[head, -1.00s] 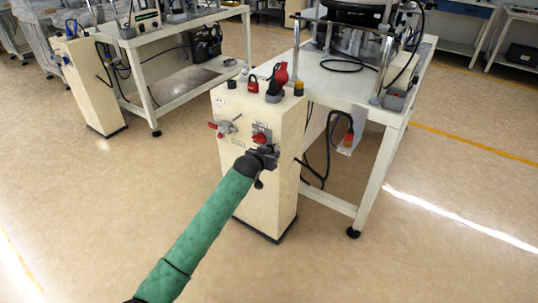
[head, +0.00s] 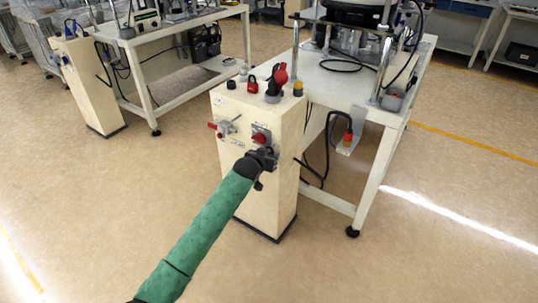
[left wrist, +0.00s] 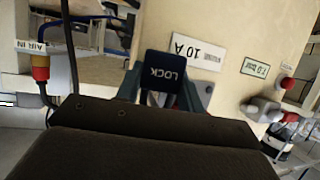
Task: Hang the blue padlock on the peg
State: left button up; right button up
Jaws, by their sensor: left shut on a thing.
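My left gripper (head: 268,154) is in front of the cream cabinet, just below and right of a red knob on a grey plate in the head view. In the left wrist view my left gripper (left wrist: 160,92) is shut on a dark navy padlock (left wrist: 163,72) whose face reads LOCK upside down. The padlock is too small and hidden to make out in the head view. Its shackle is not clearly visible. I cannot pick out the peg in either view. My right gripper is not in view.
The cream cabinet (head: 235,165) carries the red knob (head: 259,138) and a red-handled valve (head: 224,125). On its top stand a red padlock (head: 252,85) and a red-and-black handle (head: 276,80). A white table (head: 345,85) adjoins it. Cables hang at the right. Open floor lies in front.

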pick_arm(q)
jog(key=o, duration=1.2)
jog(key=shift+c, duration=0.2)
jog(key=shift+o, duration=0.8)
jog(key=shift+d, duration=0.1)
